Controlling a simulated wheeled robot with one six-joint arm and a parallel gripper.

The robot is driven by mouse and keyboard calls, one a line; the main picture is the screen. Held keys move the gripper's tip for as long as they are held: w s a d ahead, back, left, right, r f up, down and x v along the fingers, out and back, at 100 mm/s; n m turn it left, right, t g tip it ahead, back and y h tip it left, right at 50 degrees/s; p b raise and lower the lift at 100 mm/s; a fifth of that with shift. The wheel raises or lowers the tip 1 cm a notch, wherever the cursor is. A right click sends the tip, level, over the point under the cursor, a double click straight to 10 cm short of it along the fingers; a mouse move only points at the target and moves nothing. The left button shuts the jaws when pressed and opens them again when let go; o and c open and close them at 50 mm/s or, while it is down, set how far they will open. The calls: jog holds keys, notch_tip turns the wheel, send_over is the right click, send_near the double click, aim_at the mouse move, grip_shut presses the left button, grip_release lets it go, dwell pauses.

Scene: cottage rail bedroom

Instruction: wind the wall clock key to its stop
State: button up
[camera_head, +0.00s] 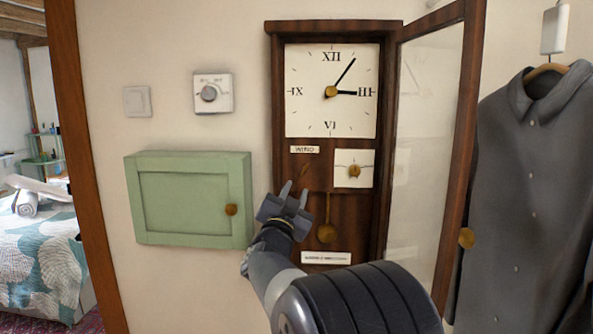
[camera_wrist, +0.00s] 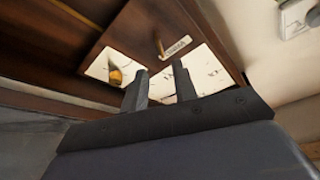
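The wall clock (camera_head: 388,30) hangs with its glazed door (camera_head: 425,150) swung open to the right. Its white face shows hands near XII–I and III. My gripper (camera_head: 296,188) is just below the key in the head view, fingers pointing up. In the wrist view my gripper (camera_wrist: 160,70) is open and empty, with a gap between the fingers. It appears apart from the key.
A green cabinet (camera_head: 185,198), a thermostat dial (camera_head: 212,93) and a switch (camera_head: 137,101) are left. A grey shirt (camera_head: 525,190) hangs right.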

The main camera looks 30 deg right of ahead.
aim_at(303, 172)
jog(key=p+x, duration=0.2)
jog(key=x, duration=0.7)
jog(key=shift+f, duration=0.1)
jog(key=shift+c, duration=0.2)
grip_shut()
